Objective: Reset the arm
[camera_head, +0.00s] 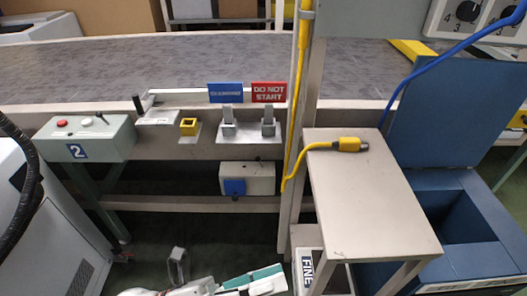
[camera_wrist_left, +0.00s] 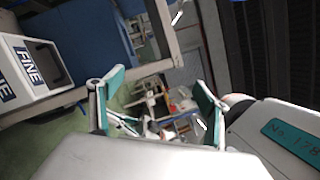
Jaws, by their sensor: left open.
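My left gripper (camera_head: 222,274) shows at the bottom of the head view, low in front of the conveyor frame and left of the grey table. Its fingers stand apart, with a teal pad visible on one. In the left wrist view the same gripper (camera_wrist_left: 157,102) has two teal-padded fingers spread wide with nothing between them. Much of the left arm is cut off by the lower edge of the head view. My right gripper shows in neither view.
A grey table (camera_head: 372,205) holds a yellow cable plug (camera_head: 345,145). A blue bin (camera_head: 480,250) stands at right. The conveyor (camera_head: 200,65) runs behind a rail with a control box (camera_head: 88,138), blue and red signs (camera_head: 268,92). A box marked FINE (camera_wrist_left: 32,72) is close by.

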